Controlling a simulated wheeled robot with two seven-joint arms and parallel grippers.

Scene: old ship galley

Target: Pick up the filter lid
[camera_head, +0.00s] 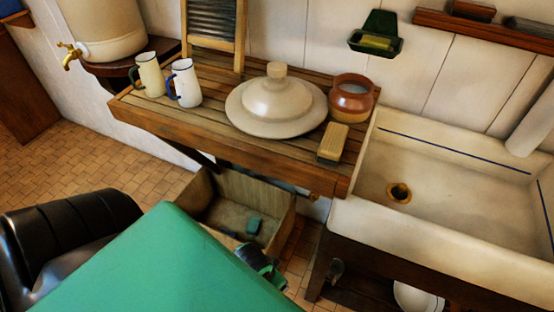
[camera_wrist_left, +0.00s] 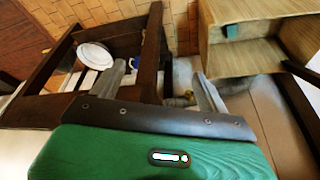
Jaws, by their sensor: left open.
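A cream domed lid with a round knob and a wide flat brim (camera_head: 275,102), which looks like the filter lid, rests knob up on the slatted wooden draining board (camera_head: 215,83). The cream filter body with a brass tap (camera_head: 100,28) stands at the far left. My left arm is the green and black shape low in the head view. My left gripper (camera_wrist_left: 158,70) is open and empty in the left wrist view, low in front of the board and well away from the lid. The lid does not show clearly in the wrist view. My right gripper is not in view.
Two enamel jugs (camera_head: 184,83) stand left of the lid; a brown pot (camera_head: 352,98) and a brush-like block (camera_head: 333,143) are to its right. A washboard (camera_head: 214,28) leans behind. The sink (camera_head: 450,170) adjoins the board. An open wooden box (camera_head: 282,212) sits below.

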